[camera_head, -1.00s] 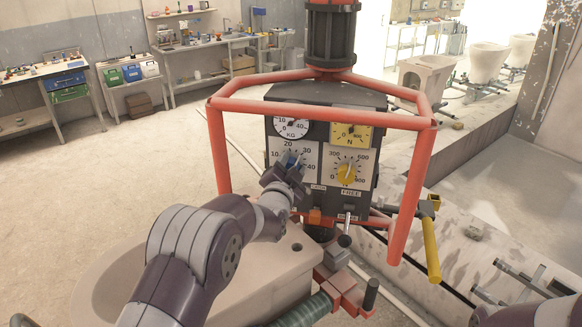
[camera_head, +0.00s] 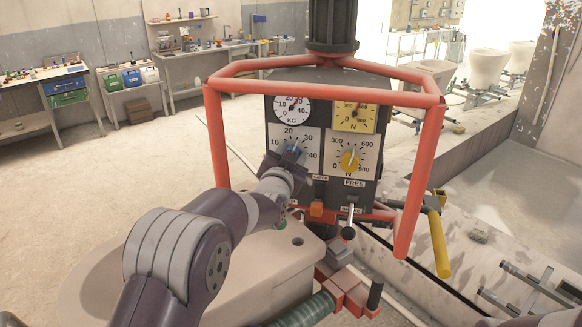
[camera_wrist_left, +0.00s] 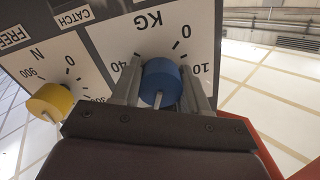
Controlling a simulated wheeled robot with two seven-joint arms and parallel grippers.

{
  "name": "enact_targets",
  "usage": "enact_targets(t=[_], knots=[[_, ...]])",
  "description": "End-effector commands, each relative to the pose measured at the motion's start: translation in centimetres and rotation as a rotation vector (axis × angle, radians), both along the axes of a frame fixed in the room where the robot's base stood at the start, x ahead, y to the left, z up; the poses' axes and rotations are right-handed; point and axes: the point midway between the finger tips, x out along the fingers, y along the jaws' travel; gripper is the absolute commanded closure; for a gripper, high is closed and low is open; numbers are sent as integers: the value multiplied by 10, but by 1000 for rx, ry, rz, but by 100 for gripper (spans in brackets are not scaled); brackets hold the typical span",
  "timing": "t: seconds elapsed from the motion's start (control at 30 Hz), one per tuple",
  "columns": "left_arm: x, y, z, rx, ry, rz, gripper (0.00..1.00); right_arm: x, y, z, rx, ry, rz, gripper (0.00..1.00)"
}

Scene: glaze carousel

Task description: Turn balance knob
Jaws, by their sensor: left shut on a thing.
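The dark control box (camera_head: 318,184) hangs inside a red tubular frame. On its front, a blue knob (camera_head: 294,150) sits on the lower left white dial, marked KG in the left wrist view. My left gripper (camera_head: 290,154) is at this knob, with its arm reaching up from the lower left. In the left wrist view the gripper (camera_wrist_left: 160,88) has one finger on each side of the blue knob (camera_wrist_left: 161,82) and is shut on it. A yellow knob (camera_head: 349,160) sits on the N dial to the right; it also shows in the left wrist view (camera_wrist_left: 48,102). My right gripper is out of view.
The red frame (camera_head: 428,170) surrounds the box. Above are a KG gauge (camera_head: 292,110) and a yellow N gauge (camera_head: 355,118). A lever (camera_head: 349,222) and a yellow handle (camera_head: 438,245) are below and right. A pale basin (camera_head: 245,262) lies under the box.

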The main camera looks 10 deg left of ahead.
Motion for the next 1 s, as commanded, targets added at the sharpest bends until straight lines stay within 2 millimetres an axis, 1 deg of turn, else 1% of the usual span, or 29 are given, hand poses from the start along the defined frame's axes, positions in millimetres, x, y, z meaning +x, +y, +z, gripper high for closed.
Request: enact_targets(t=[0.03, 0.3, 0.83, 0.87, 0.9, 0.93, 1.0], knots=[[0, 0, -8, -24, 6, 0, 86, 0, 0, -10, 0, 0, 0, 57], [0, 0, -6, -126, 6, 0, 86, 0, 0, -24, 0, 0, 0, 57], [0, 0, -4, -151, 8, 0, 86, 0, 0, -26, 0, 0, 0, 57], [0, 0, -4, -151, 8, 0, 46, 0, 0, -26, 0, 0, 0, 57], [0, 0, -4, -151, 7, 0, 33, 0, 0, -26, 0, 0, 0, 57], [0, 0, -4, -151, 6, 0, 30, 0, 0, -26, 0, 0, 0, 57], [0, 0, -3, -151, 5, 0, 30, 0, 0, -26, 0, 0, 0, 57]])
